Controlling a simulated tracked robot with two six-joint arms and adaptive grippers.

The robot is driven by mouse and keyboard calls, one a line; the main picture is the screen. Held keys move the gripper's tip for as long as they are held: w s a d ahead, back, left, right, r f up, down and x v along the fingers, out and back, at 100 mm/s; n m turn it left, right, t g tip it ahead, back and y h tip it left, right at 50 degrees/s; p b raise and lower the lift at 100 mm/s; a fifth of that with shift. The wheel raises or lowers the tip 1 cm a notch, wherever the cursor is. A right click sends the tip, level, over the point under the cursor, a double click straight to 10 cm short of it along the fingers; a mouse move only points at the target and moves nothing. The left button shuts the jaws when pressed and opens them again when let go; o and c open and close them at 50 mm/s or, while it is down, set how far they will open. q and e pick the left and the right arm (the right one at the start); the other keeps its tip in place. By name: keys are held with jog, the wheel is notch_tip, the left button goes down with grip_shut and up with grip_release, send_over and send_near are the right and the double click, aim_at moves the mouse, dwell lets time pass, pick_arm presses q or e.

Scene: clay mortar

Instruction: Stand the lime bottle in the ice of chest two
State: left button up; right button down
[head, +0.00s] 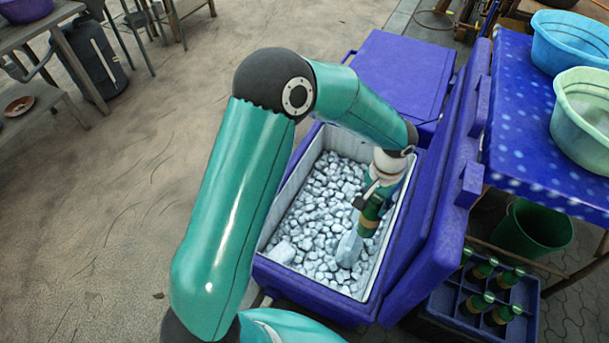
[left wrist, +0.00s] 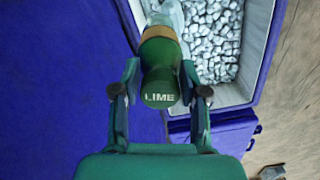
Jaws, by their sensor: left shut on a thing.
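The lime bottle (left wrist: 160,98) is green with a tan band, and its end nearest the camera reads LIME. My left gripper (left wrist: 159,72) is shut on it, one finger on each side. In the head view the green bottle (head: 367,222) points down from my left gripper (head: 372,196) over the ice (head: 318,200) of an open blue chest (head: 281,271). No number shows on the chest. My right gripper is not in view.
The raised lid (head: 440,195) stands along the chest's right side. A closed blue chest (head: 405,75) is behind. A crate (head: 452,312) with several green bottles stands at the lower right. A blue-covered table (head: 540,150) with basins is at the right.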

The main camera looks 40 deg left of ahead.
pick_arm(q)
jog(key=w+a+f+n+b, duration=0.1)
jog(key=a+f+b, duration=0.45)
jog(key=a, duration=0.25)
jog(key=a+f+n+b, duration=0.1)
jog(key=a+f+b, duration=0.45)
jog(key=a, duration=0.25)
jog(key=w+a+f+n+b, duration=0.1)
jog(key=a+f+b, duration=0.45)
jog(key=a, duration=0.25)
notch_tip(320, 180, down, 24)
jog(key=b, duration=1.8)
jog(key=shift+f, duration=0.25)
jog(key=shift+s+f+b, duration=0.1)
jog(key=shift+f+b, duration=0.3)
jog(key=shift+b, duration=0.1)
jog(key=o, duration=1.2)
jog(key=shift+o, duration=0.6)
jog(key=o, duration=0.4)
